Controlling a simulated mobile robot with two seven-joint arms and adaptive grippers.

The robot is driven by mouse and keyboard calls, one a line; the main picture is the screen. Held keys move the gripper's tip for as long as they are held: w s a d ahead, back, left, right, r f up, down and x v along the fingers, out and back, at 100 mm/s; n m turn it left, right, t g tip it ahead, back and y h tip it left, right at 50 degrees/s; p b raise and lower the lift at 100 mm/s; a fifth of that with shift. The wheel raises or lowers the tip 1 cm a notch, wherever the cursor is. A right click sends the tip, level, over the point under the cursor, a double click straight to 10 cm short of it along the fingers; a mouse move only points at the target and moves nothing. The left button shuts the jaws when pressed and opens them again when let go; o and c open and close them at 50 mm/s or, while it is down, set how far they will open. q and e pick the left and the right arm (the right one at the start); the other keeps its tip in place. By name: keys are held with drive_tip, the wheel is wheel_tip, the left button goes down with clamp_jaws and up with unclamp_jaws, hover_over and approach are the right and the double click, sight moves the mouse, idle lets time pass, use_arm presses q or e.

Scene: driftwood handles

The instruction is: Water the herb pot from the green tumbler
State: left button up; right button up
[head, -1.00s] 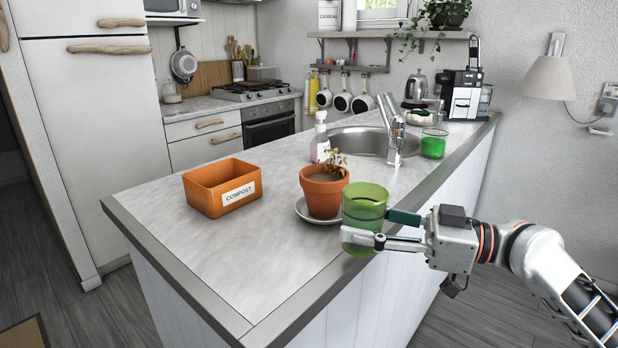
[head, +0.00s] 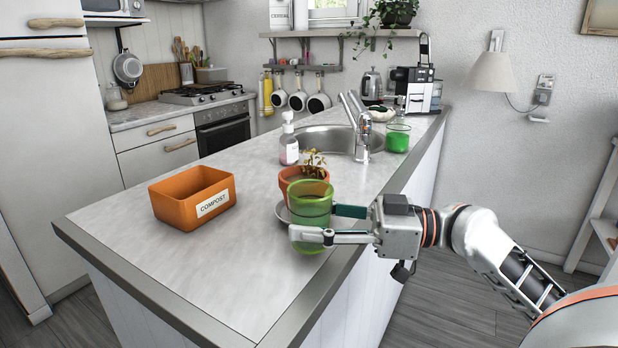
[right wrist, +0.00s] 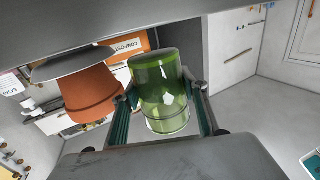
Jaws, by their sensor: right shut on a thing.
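The green tumbler (head: 310,205) is see-through and stands upright in my right gripper (head: 316,223). My right gripper is shut on it, with one finger on the near side and the other behind. The terracotta herb pot (head: 287,178), with a small leafy plant (head: 314,165), is just behind the tumbler and partly hidden by it. Its grey saucer (head: 281,212) is on the counter. In the right wrist view the tumbler (right wrist: 160,85) is between the fingers, with the pot (right wrist: 92,95) beside it. I cannot tell how full the tumbler is. My left gripper is out of view.
An orange compost bin (head: 190,205) stands left of the pot on the counter (head: 150,245). A soap bottle (head: 289,145), a sink with a tap (head: 362,135) and another green glass (head: 398,139) stand farther back. The front left of the counter is clear.

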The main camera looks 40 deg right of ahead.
drive_tip(key=shift+r, duration=0.3)
